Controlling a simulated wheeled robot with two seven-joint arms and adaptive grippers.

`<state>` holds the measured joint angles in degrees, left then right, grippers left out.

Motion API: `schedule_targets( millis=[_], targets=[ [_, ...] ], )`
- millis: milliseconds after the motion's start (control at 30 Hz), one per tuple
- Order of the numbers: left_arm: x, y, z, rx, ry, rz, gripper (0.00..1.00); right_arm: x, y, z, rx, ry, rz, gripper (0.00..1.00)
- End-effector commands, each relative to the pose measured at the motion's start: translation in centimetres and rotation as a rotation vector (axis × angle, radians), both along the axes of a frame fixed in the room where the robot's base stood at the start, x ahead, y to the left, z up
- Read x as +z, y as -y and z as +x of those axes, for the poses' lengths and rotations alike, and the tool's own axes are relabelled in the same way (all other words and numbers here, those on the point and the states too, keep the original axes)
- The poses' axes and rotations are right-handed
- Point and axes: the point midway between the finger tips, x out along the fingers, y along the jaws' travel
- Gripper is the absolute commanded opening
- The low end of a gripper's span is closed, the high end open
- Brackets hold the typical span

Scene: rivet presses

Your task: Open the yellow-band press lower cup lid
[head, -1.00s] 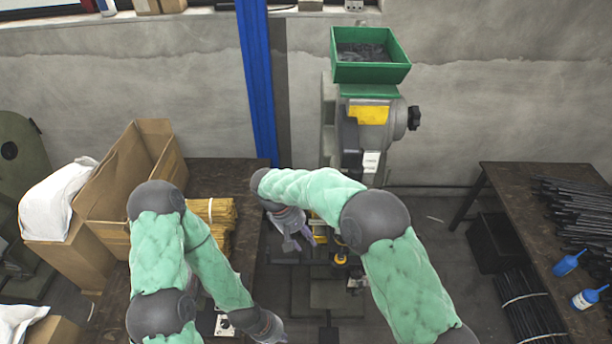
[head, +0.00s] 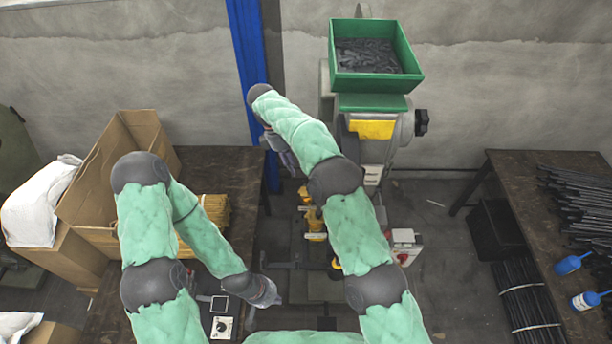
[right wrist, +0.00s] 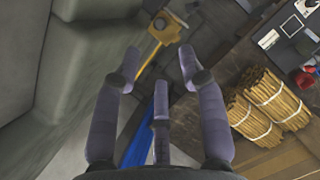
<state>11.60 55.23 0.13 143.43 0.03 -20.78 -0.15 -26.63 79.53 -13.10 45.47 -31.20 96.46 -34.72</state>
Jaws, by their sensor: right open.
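The press (head: 372,160) with a yellow band (head: 372,129) stands at the back, right of the blue post. Yellow parts (head: 314,222) show low on its front, partly hidden by my right arm; I cannot make out the lower cup lid or whether it is open.
A green bin (head: 376,58) of dark pieces tops the press. A blue post (head: 247,70) stands close to my right gripper. The left table (head: 222,165) holds cartons and bundled yellow sticks (head: 214,210). The right table (head: 515,175) holds dark rods and blue bottles.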

Motion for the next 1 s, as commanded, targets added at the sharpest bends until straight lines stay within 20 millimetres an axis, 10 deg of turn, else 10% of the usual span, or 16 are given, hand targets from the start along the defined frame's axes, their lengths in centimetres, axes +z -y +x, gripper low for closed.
schedule_targets(
  millis=[1000],
  targets=[
    [1.9,0.0,0.0,0.0,0.0,0.0,0.0,-10.0,3.9,-1.6,0.002,-0.001,0.0,0.41]
  ],
)
